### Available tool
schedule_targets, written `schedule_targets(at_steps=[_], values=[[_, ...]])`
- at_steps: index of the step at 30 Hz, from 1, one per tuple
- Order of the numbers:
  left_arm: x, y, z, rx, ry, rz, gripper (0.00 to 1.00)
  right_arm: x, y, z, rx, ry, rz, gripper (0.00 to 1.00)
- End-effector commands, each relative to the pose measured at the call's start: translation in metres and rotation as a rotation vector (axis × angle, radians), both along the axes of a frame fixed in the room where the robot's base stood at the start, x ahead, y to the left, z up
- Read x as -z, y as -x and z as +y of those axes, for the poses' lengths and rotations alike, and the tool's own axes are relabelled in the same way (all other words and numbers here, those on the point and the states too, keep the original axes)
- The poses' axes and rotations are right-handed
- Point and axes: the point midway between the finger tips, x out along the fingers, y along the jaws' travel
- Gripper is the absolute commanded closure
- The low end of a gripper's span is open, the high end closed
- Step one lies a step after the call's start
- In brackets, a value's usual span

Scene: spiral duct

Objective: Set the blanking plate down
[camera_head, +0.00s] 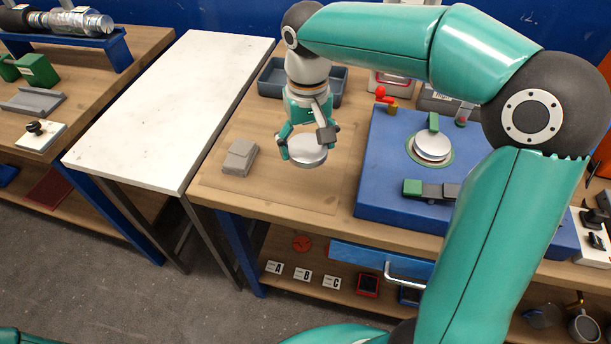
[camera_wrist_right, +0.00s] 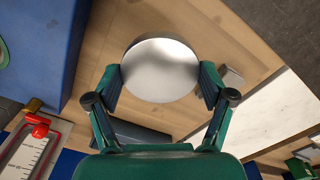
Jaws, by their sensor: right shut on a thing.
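The blanking plate (camera_head: 307,150) is a round silver disc. My right gripper (camera_head: 306,142) is shut on it and holds it above the wooden bench top (camera_head: 290,188). In the right wrist view the plate (camera_wrist_right: 160,70) sits between the two fingers of the gripper (camera_wrist_right: 160,84), one at each side of its rim. The gap between the plate and the wood is hard to judge. My left gripper is not in view.
A grey block (camera_head: 240,157) lies left of the plate. A blue fixture (camera_head: 385,185) with a round silver part (camera_head: 432,147) stands at the right. A grey tray (camera_head: 338,84) is behind. A white-topped table (camera_head: 170,105) adjoins at left. Bare wood lies in front.

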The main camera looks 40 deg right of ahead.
Motion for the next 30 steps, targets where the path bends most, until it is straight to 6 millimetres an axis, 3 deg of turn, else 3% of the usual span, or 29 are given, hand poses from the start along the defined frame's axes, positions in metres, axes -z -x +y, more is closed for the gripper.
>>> schedule_targets(at_steps=[3, 7, 14, 21, 30], values=[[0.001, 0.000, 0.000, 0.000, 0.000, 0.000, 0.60, 0.031, 0.001, -0.001, 0.000, 0.001, 0.004, 0.64], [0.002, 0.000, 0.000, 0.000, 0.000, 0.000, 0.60, 0.052, 0.000, 0.000, -0.001, 0.001, 0.001, 0.64], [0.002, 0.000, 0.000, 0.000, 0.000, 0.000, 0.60, 0.069, -0.001, 0.000, -0.001, 0.001, 0.000, 0.64], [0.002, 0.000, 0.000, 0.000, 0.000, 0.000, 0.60, 0.101, 0.000, 0.000, -0.001, 0.001, 0.001, 0.64], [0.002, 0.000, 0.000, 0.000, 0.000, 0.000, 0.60, 0.105, -0.001, 0.000, -0.002, 0.001, -0.002, 0.64]])
